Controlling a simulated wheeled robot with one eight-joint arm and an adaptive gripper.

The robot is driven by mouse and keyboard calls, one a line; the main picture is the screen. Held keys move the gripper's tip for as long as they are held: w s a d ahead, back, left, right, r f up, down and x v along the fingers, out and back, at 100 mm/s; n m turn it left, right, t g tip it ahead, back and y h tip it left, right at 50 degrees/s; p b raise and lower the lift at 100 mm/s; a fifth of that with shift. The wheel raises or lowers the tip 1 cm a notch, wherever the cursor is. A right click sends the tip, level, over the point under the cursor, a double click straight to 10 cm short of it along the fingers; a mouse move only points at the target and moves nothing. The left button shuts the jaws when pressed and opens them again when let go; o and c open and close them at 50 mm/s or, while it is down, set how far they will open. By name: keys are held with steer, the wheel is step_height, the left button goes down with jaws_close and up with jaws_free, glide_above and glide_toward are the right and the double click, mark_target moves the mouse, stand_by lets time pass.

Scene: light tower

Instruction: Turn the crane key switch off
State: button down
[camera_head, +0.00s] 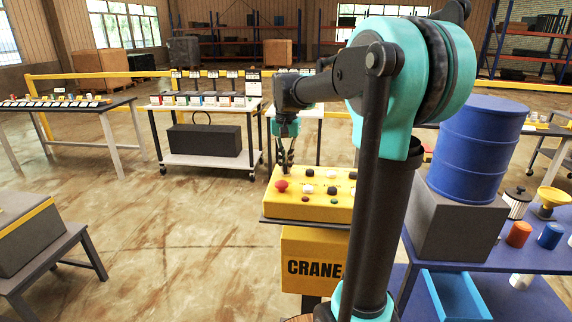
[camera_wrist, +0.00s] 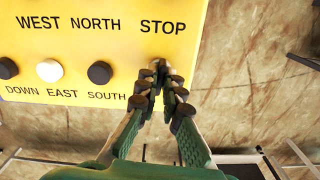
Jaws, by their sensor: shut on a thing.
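The crane control box (camera_head: 318,254) is yellow, with "CRANE" on its front and a yellow button panel (camera_head: 335,210) on top. My gripper (camera_head: 285,168) reaches down to the panel's far left edge, just behind a red button (camera_head: 281,186). In the wrist view my gripper (camera_wrist: 160,78) is closed at the panel's edge, below the printed word "STOP" and right of a black button (camera_wrist: 99,72) above "SOUTH". The fingertips are closed around a small dark part, apparently the key switch. They hide most of it, and its turned position cannot be told.
A white button (camera_wrist: 48,70) lies farther left on the panel. A blue barrel (camera_head: 478,150) stands on a grey block at the right, above a blue table with an open drawer (camera_head: 455,296). The floor left of the box is clear.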

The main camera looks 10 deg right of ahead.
mark_target(286, 165)
steer(key=n, duration=0.3)
steer(key=shift+n, duration=2.2)
steer(key=c, duration=1.7)
jaws_free()
steer(key=shift+r, duration=0.1)
step_height(286, 165, up, 12)
steer(key=shift+f, duration=0.1)
steer(key=shift+s, duration=0.1)
